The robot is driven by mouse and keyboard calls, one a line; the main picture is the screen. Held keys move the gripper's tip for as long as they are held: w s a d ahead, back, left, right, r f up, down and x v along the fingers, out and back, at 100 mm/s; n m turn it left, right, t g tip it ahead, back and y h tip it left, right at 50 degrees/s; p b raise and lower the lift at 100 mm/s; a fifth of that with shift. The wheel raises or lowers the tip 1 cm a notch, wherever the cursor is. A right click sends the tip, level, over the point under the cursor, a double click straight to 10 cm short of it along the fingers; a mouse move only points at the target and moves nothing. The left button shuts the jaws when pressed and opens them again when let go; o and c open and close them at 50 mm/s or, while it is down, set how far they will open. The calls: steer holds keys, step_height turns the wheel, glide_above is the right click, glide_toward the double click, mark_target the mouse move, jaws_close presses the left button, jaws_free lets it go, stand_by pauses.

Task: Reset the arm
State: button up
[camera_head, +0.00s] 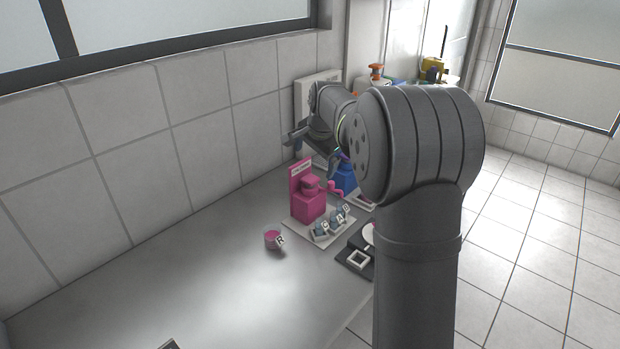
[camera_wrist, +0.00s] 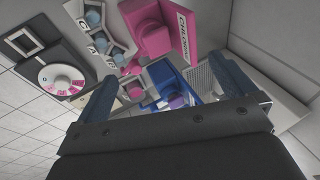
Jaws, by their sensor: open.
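My gripper (camera_head: 312,152) is open and empty, raised above the back of the counter near the wall. Its two fingers also show in the wrist view (camera_wrist: 165,88), spread wide with nothing between them. Most of my arm stands in front of the right part of the counter in the head view. Below the gripper are a pink dispenser (camera_head: 308,206) and a blue one (camera_head: 345,178), partly hidden by my arm. The blue one (camera_wrist: 170,80) appears beyond the fingers in the wrist view.
A pink cup labelled R (camera_head: 272,238) stands on the grey counter (camera_head: 180,290). Several lettered small containers (camera_head: 322,229) sit on a white tray (camera_head: 294,229). A dark device with a round dial (camera_wrist: 62,80) stands near them. The counter's left part is mostly clear.

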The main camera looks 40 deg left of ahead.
stand_by(0.4)
steer(key=v, duration=1)
